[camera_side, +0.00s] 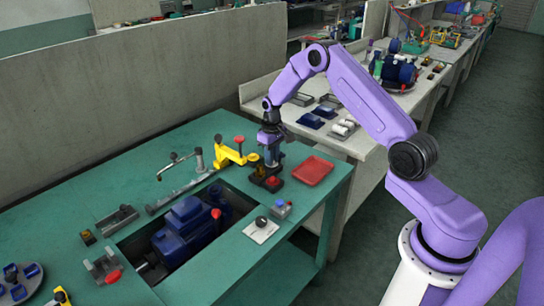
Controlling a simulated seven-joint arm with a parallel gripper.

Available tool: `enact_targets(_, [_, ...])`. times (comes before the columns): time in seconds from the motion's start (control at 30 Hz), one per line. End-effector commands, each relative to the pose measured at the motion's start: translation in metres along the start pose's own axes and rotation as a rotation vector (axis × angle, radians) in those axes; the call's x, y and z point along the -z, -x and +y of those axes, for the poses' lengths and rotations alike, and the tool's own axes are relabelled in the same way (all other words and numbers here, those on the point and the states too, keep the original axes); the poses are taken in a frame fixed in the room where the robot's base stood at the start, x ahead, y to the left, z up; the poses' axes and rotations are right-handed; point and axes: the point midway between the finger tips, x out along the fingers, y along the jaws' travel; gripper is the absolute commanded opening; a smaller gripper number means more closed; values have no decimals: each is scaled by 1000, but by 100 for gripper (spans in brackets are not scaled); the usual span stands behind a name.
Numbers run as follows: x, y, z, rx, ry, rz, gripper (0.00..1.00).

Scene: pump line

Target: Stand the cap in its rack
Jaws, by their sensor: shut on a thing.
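My gripper (268,158) points straight down near the far right of the green bench. It is shut on a small dark thing, too small and too covered by the fingers to tell surely whether it is the cap.
A yellow clamp (232,155) stands close left of my gripper, a red tray (313,170) close right. A blue pump (185,230) lies in the bench's recess. Grey holders (117,220) stand at its left. A white plate with a dark knob (261,229) lies in front.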

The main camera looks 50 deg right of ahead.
Motion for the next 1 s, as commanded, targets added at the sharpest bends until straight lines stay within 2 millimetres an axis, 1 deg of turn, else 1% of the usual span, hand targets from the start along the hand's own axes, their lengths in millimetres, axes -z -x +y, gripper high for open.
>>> enact_targets(0.37, [0, 0, 0, 0, 0, 0, 0])
enact_targets(1.0, [0, -7, 0, 0, 0, 0, 0])
